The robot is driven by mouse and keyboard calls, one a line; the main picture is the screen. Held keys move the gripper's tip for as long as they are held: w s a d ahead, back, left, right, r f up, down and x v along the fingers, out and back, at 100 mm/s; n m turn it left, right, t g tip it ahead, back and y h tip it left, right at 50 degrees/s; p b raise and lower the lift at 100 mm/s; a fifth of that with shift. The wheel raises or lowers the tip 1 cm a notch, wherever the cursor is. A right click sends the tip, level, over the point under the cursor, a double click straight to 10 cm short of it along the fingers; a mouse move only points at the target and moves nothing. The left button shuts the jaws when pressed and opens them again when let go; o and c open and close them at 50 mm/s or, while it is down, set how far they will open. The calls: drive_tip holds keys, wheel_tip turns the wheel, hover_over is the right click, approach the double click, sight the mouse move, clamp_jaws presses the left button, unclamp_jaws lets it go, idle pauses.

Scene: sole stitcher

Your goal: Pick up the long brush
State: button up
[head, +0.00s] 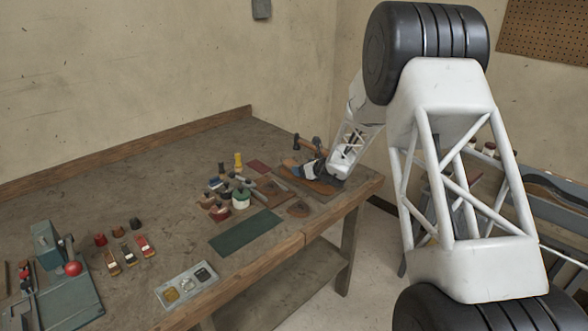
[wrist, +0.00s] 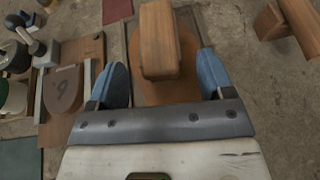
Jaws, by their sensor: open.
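A long wooden piece that looks like the long brush (wrist: 158,40) lies between the two blue fingers of my gripper (wrist: 162,65) in the wrist view. My gripper is open, with a gap on each side of the wood, and its fingers point down over it. A brown sole-shaped piece (wrist: 186,90) lies under the wood. In the head view my gripper (head: 312,170) is low over the right end of the bench, and my arm hides much of that spot. Bristles cannot be made out.
A wooden-handled hammer (head: 308,144) lies just behind my gripper. A board with a sole shape (wrist: 62,90) is to the left in the wrist view. Several pots and bottles (head: 240,197) stand left of it. A green mat (head: 245,231) lies near the bench's front edge.

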drive_tip(key=shift+x, duration=2.5)
drive_tip(key=c, duration=1)
drive_tip(key=shift+r, duration=0.15)
drive_tip(key=shift+r, duration=1.35)
drive_tip(key=shift+s+r, duration=0.15)
drive_tip(key=shift+r, duration=0.2)
drive_tip(key=s+d, duration=0.1)
drive_tip(key=s, duration=0.4)
drive_tip(key=s+d, duration=0.1)
drive_tip(key=s, duration=0.4)
drive_tip(key=s+d+r, duration=0.1)
drive_tip(key=s, duration=0.4)
drive_tip(key=shift+s+r, duration=0.15)
drive_tip(key=shift+s, duration=0.1)
